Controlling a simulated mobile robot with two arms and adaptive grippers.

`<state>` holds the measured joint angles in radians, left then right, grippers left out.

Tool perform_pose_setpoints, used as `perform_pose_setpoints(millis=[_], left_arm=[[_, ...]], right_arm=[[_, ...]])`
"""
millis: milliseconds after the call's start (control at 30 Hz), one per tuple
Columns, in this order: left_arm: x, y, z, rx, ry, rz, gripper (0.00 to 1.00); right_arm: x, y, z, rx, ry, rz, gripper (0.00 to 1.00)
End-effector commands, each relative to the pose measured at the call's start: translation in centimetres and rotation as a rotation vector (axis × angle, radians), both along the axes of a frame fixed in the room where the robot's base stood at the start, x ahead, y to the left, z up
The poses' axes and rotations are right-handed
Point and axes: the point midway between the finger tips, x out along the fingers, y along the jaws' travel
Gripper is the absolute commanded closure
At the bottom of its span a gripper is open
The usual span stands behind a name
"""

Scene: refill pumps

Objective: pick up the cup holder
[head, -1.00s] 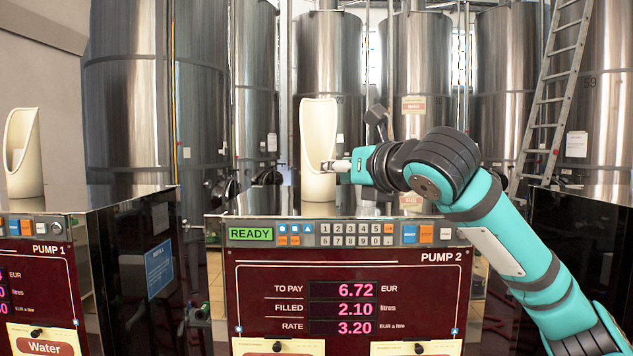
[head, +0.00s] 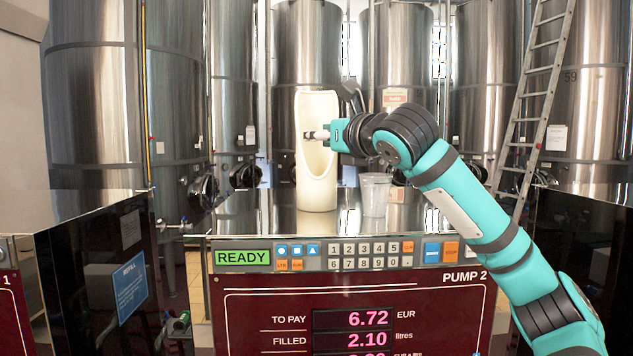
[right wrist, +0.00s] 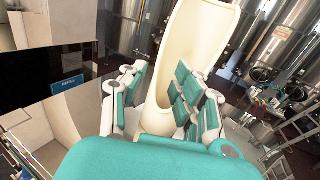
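The cup holder (head: 317,185) is a tall cream tube with a scooped open front. It stands upright on top of the Pump 2 cabinet in the head view. My right gripper (head: 318,135) is at its upper half, with a finger showing in front of the opening. In the right wrist view, the cup holder (right wrist: 160,85) lies between the open fingers of the right gripper (right wrist: 163,90). A gap shows on the left finger's side; contact on the right side is unclear. My left gripper is not in view.
A clear cup (head: 376,195) stands on the cabinet top (head: 270,222) right of the holder. The Pump 2 panel (head: 350,255) faces me below. Steel tanks (head: 485,90) and a ladder (head: 530,100) stand behind. The cabinet top left of the holder is clear.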

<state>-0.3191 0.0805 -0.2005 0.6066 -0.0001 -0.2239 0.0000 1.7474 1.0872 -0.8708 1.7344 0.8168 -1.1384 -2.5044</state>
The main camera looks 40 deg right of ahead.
Motion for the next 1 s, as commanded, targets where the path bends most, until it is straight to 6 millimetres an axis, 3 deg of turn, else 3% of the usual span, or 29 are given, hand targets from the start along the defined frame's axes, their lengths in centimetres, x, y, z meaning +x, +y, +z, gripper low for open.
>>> perform_pose_setpoints(millis=[133, 433, 700, 1000], left_arm=[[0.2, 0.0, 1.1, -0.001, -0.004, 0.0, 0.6], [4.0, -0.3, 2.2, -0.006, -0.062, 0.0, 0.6], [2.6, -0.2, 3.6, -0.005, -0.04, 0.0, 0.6], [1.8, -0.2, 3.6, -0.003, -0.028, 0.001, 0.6]], right_arm=[[2.8, -0.2, 0.2, 0.001, 0.002, 0.0, 0.7], [5.1, -0.7, 0.1, 0.0, 0.003, 0.0, 0.7], [8.8, -1.5, 0.0, 0.001, 0.002, 0.0, 0.7], [9.3, -1.6, -0.2, 0.0, -0.001, 0.0, 0.7]])
